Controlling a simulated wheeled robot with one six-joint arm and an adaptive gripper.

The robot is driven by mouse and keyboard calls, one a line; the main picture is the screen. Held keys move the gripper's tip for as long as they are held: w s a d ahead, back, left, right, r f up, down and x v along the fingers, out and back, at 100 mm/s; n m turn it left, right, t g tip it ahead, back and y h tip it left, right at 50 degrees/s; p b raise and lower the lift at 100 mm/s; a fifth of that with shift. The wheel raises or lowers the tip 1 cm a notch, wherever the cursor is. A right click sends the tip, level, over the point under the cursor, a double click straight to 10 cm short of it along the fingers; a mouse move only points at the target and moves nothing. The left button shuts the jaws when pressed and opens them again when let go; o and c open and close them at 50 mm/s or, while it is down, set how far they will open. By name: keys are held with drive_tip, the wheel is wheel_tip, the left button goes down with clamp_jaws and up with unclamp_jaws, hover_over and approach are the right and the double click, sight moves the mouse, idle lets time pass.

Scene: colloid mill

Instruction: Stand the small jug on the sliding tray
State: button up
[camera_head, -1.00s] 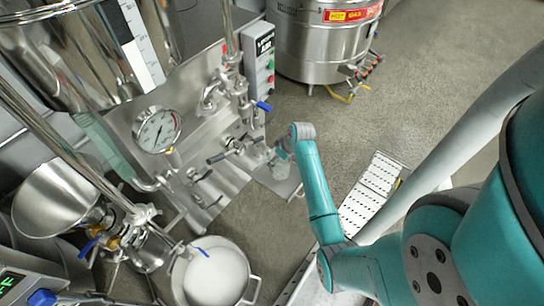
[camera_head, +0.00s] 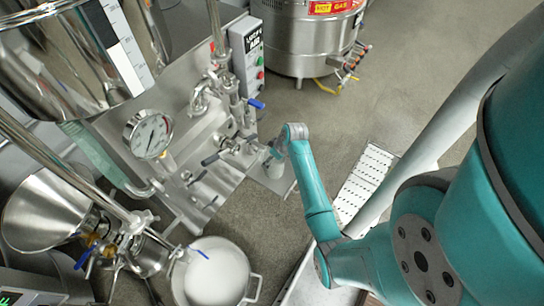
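My arm reaches out to the mill's outlet side, and its wrist hides most of my gripper (camera_head: 279,151). The finger opening cannot be made out. A small grey, cup-like shape (camera_head: 274,167) shows just below the wrist. It looks like the small jug, but it is too small and covered to be sure, and I cannot tell whether it is held or touching what is under it. The flat metal sliding tray (camera_head: 284,184) shows beneath and beside it, in front of the outlet valves.
A large white-filled pot (camera_head: 217,273) is at the bottom. A perforated pale panel (camera_head: 365,182) lies to the right. A steel kettle (camera_head: 305,40) stands behind; open floor lies to the right.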

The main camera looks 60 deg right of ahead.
drive_tip(key=v, duration=1.2)
drive_tip(key=s+a+f+t+h, duration=0.15)
drive_tip(key=s+a, duration=0.25)
drive_tip(key=a, duration=0.7)
drive_tip(key=s+a+f+t+h, duration=0.1)
drive_tip(key=s+a+f+t, duration=0.2)
drive_tip(key=a, duration=0.9)
drive_tip(key=s+a+r+t+y, duration=0.1)
drive_tip(key=s+a+r+t, duration=0.2)
drive_tip(key=s+a+r, duration=0.2)
drive_tip(key=s+a+r+t+y, duration=0.1)
drive_tip(key=s+a+r+t, duration=0.2)
drive_tip(key=s+r, duration=0.7)
wheel_tip(320, 180, up, 6)
drive_tip(key=shift+s+a+r+n+y, duration=0.1)
drive_tip(key=shift+s+a+n+y, duration=0.25)
drive_tip(key=shift+a, duration=0.85)
